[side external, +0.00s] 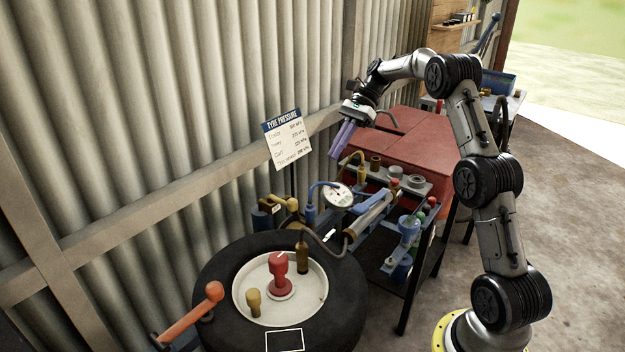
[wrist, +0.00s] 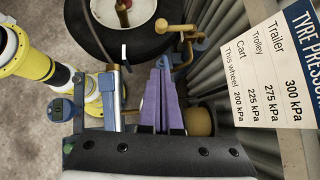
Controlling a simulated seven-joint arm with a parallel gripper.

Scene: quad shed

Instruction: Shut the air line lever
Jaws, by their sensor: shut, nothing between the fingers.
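My gripper (side external: 342,139) has purple fingers, pressed together and empty. It hangs above the blue stand with the gauge, clear of everything below. In the wrist view the shut fingers (wrist: 163,68) point toward the brass fittings by the tyre. A brass valve with a yellow handle (wrist: 184,56) shows just beyond their tips. A brass fitting (side external: 291,204) with a dark hose stands behind the tyre in the side view. I cannot tell for certain which is the air line lever.
The black tyre (side external: 222,262) lies flat with a red knob (side external: 278,270) in its pale hub. A round gauge (side external: 338,195) and blue stand are right of it. The tyre pressure sign (side external: 288,140) stands near the corrugated wall. A red cabinet (side external: 400,140) is behind.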

